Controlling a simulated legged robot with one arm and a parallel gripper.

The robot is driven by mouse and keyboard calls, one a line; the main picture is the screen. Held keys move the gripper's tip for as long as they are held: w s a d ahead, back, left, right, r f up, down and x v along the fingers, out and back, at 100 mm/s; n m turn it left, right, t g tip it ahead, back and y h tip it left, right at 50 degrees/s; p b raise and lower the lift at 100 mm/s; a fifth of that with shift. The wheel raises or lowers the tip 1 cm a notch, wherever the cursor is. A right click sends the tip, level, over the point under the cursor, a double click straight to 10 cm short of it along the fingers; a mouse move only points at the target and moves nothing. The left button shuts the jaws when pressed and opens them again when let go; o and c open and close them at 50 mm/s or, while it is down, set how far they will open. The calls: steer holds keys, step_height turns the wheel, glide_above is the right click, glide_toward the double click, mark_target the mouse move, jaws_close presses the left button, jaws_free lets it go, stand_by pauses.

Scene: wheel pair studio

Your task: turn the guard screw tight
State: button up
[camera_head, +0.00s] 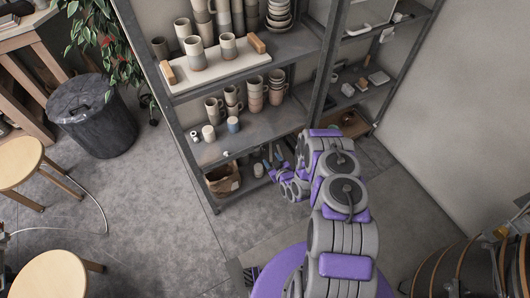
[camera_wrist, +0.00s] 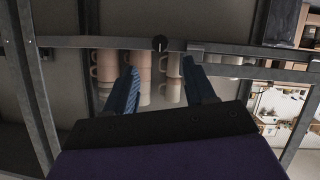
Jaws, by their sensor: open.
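A round dark knob (camera_wrist: 160,43), which looks like the guard screw, sits on a grey metal rail (camera_wrist: 95,42) in front of the shelf in the wrist view. My gripper (camera_wrist: 159,65) is open and empty, its two blue fingers pointing at the rail. The knob lies just beyond the fingertips and roughly midway between them; I see no contact. In the head view my gripper (camera_head: 269,160) is low at the front of the shelf unit. I cannot make out the knob there.
Mugs (camera_wrist: 142,68) stand behind the rail. The shelf unit (camera_head: 250,130) holds mugs, bowls and a board with cups. A dark bin (camera_head: 95,115) and wooden stools (camera_head: 50,275) stand at left. A wall is at right. The floor (camera_head: 165,215) left of me is mostly clear.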

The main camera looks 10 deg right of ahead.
mark_target(264, 150)
steer(key=b+x, duration=0.2)
steer(key=x, duration=0.7)
jaws_close()
stand_by(0.5)
